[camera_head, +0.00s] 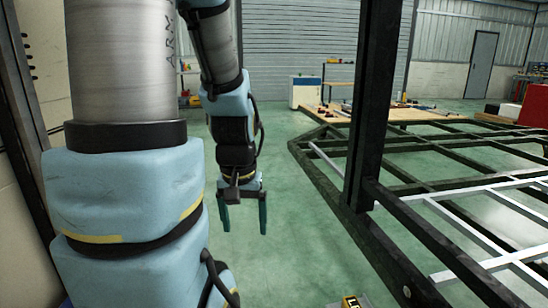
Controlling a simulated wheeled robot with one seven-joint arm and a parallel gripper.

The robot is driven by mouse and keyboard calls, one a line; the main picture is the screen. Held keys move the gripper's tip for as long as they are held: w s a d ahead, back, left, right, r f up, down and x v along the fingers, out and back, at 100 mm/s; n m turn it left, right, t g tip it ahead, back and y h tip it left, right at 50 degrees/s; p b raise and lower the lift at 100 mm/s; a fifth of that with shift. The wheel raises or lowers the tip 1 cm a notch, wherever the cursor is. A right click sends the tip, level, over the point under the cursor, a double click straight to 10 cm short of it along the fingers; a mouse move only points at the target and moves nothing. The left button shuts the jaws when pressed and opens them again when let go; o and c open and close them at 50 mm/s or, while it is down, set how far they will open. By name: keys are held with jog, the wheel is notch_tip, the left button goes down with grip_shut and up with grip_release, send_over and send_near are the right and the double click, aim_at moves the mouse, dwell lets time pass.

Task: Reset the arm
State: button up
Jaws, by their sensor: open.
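My gripper (243,218) hangs from my arm left of the picture's middle. Its two dark green fingers point down and stand apart, with only the green floor showing between them. It holds nothing. My arm's blue and silver links fill the left side of the view and hide part of the room behind them. The gripper is to the left of the dark trailer chassis frame (337,185) and apart from it in the picture.
A dark upright post (371,105) rises from the chassis. White bars (480,225) lie across the frame at right. A wooden deck (400,113) with small items is farther back. A yellow-and-black object (351,301) shows at the bottom edge. Green floor (290,230) lies open between gripper and chassis.

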notch_tip(320, 180, up, 25)
jog(key=p, duration=2.2)
